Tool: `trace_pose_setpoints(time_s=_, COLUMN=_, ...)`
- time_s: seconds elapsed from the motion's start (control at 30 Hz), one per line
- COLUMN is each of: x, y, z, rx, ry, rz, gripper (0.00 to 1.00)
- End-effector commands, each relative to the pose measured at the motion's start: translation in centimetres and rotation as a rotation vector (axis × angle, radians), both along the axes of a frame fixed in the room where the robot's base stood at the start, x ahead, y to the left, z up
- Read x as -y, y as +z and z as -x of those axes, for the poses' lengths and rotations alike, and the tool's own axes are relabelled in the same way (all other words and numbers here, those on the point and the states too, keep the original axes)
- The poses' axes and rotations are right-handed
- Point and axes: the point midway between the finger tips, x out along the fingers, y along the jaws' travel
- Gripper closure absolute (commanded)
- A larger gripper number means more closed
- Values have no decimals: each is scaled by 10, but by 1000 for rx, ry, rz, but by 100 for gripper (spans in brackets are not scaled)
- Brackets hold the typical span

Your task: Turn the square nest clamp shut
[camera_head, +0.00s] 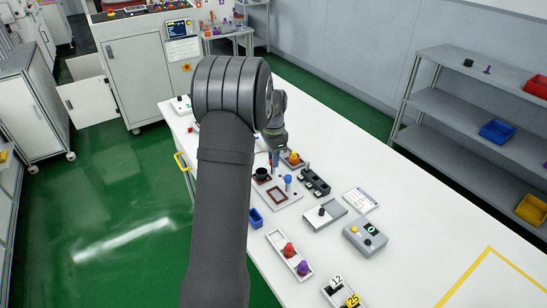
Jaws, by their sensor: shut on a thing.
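The fixture plate (287,201) lies on the white table and bears a dark red square nest (277,195). A round black nest (261,174) sits behind it. A blue clamp post (288,181) stands upright just right of the square nest, apart from my gripper. My gripper (274,152) points down behind the round nest, small and partly hidden by my wrist. It is shut on a blue clamp handle (274,160). I cannot tell which nest that handle serves, nor its turn angle. My forearm covers the plate's left surroundings.
An orange part (294,159) and a black block (314,182) are close on the right. A blue bin (256,218), a tray (279,244) with red and purple parts, a grey plate with a black knob (322,212) and a button box (366,238) lie nearer.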

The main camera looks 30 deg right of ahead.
Motion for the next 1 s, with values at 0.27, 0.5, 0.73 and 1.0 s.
trace_pose_setpoints(time_s=0.27, x=0, y=0, z=0, rx=-1, ry=129, rz=-1, gripper=100)
trace_pose_setpoints(time_s=0.5, x=0, y=0, z=-1, rx=-1, ry=337, rz=-2, gripper=100)
trace_pose_setpoints(time_s=0.73, x=0, y=0, z=-1, rx=0, ry=557, rz=-2, gripper=100)
trace_pose_setpoints(time_s=1.0, x=0, y=0, z=-2, rx=-1, ry=813, rz=-2, gripper=100)
